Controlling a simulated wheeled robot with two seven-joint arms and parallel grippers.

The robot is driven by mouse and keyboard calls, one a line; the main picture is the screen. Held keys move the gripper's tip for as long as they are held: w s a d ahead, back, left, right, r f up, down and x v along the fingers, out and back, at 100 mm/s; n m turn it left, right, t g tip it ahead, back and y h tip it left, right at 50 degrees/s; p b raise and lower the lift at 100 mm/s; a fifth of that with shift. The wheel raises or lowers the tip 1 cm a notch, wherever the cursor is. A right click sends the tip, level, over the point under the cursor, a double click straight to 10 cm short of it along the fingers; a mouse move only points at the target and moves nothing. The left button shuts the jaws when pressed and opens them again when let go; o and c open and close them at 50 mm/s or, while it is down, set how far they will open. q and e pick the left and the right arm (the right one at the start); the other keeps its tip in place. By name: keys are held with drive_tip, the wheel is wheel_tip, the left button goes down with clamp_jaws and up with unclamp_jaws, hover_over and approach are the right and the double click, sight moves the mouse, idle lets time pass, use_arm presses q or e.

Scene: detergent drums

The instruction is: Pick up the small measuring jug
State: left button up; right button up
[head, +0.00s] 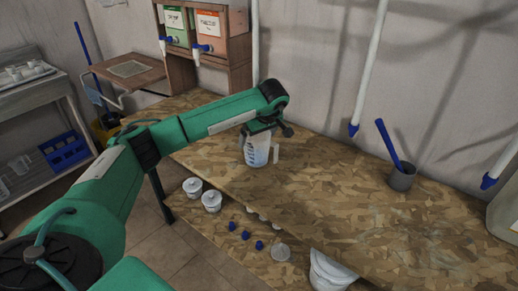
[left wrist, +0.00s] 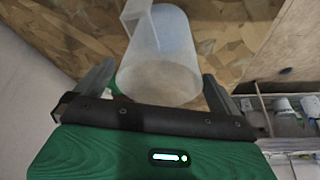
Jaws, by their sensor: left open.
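The measuring jug (head: 256,152), translucent with blue markings and a handle on its right, stands upright on the patterned wooden bench. My left gripper (head: 263,131) is at the jug's upper part and hides some of it. In the left wrist view the jug (left wrist: 165,50) shows between the two spread fingers of my left gripper (left wrist: 157,75), with its handle at the top left. The fingers are open and I cannot tell whether either touches the jug. My right gripper is not in view.
A grey cup (head: 402,178) with a blue stick stands to the right on the bench. White lidded pots (head: 211,201), blue caps (head: 245,235) and a white object (head: 330,270) sit on a lower surface at the front. White pipes hang behind. The bench between jug and cup is clear.

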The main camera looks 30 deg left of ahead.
use_arm(q)
drive_tip(key=shift+f, duration=0.2)
drive_tip(key=c, duration=1.2)
drive_tip(key=shift+r, duration=0.2)
